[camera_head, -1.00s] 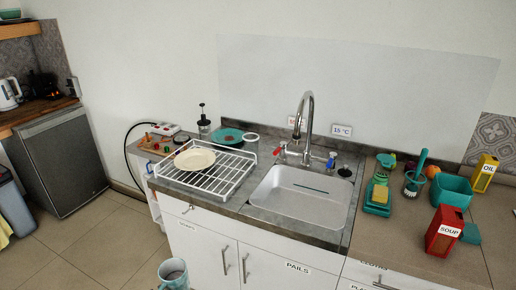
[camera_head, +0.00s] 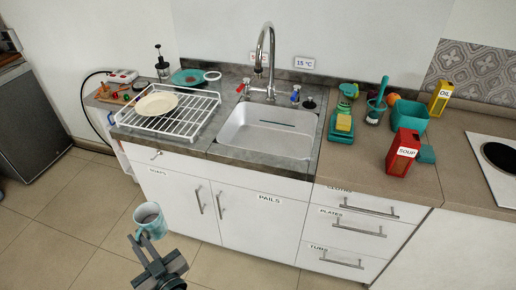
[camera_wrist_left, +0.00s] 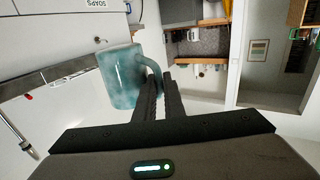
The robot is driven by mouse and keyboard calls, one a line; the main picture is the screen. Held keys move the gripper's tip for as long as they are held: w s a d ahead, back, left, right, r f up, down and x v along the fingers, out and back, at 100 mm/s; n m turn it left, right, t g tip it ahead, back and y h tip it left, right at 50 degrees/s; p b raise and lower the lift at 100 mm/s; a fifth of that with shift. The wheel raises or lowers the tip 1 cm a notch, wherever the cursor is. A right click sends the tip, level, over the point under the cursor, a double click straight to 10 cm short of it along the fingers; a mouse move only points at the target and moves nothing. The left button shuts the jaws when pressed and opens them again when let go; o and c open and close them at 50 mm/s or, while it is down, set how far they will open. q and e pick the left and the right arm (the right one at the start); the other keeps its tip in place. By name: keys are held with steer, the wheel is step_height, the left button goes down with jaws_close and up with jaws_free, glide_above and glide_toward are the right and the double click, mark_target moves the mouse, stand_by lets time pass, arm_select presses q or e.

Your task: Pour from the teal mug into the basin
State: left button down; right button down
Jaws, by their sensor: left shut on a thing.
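The teal mug (camera_head: 150,217) is upright in the head view, in front of the cabinet, lower than the counter and left of the basin. It has a dark grey content or inside. My left gripper (camera_head: 147,243) is shut on its handle. In the left wrist view the mug (camera_wrist_left: 121,76) shows at the fingertips (camera_wrist_left: 160,82), with its handle between the fingers. The basin (camera_head: 262,143) is a white sink set in the grey counter, with a dark teal stick-like thing on its far side. My right gripper is not in view.
A tall tap (camera_head: 268,55) stands behind the basin. A white dish rack (camera_head: 185,125) with a cream plate (camera_head: 156,104) is left of it. A sponge holder (camera_head: 342,128), a red soup box (camera_head: 402,152) and a teal tub (camera_head: 412,117) stand right. The cabinet front (camera_head: 240,215) is below.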

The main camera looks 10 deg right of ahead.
arm_select(q)
steer(key=shift+r, duration=0.15)
steer(key=shift+a+r+h, duration=0.3)
steer(key=shift+r, duration=0.25)
steer(key=s+r+m+t+h, duration=0.2)
steer(key=s+r+m+h, duration=0.4)
steer(key=r, duration=0.6)
steer(key=shift+s+d+r+h, duration=0.2)
steer(key=shift+s+h, duration=0.35)
steer(key=shift+h, duration=0.65)
